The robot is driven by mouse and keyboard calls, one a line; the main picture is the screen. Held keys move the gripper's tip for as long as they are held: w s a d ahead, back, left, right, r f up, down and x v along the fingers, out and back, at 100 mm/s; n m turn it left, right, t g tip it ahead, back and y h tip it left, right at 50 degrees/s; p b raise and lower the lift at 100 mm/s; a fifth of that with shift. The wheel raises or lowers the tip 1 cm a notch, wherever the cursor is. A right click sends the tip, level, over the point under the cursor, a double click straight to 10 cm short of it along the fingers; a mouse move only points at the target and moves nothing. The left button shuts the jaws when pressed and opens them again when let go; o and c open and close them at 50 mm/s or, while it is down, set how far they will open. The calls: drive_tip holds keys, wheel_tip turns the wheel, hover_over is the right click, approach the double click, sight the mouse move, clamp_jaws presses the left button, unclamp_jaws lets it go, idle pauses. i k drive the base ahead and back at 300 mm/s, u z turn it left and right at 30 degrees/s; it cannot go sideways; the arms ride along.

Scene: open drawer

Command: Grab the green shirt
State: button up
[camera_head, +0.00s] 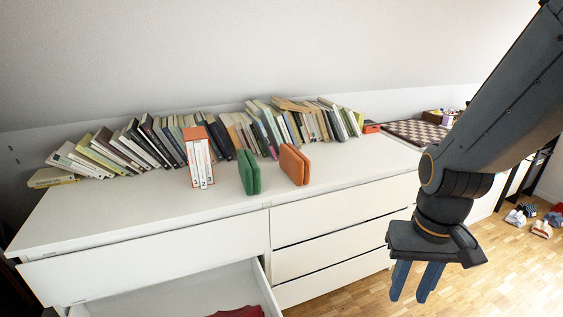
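A green folded item (249,173), which looks like the green shirt, stands upright on the white dresser top (130,215), a little left of centre. An orange folded item (293,165) stands to its right, apart from it. My gripper (414,284) hangs in front of the dresser's right end, lower right of the green item and well away from it. Its two blue fingers point down with a gap between them and nothing in it.
An open drawer (185,290) juts out at lower left with red cloth (238,312) inside. A row of books (130,145) leans along the wall behind. A white and orange boxed book set (199,160) stands left of the green item. A checkered board (415,132) lies at right.

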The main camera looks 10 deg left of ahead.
sight(249, 171)
drive_tip(key=z, duration=0.15)
drive_tip(key=i, duration=0.7)
drive_tip(key=u, duration=0.75)
drive_tip(key=i, duration=0.75)
drive_tip(key=u, duration=0.75)
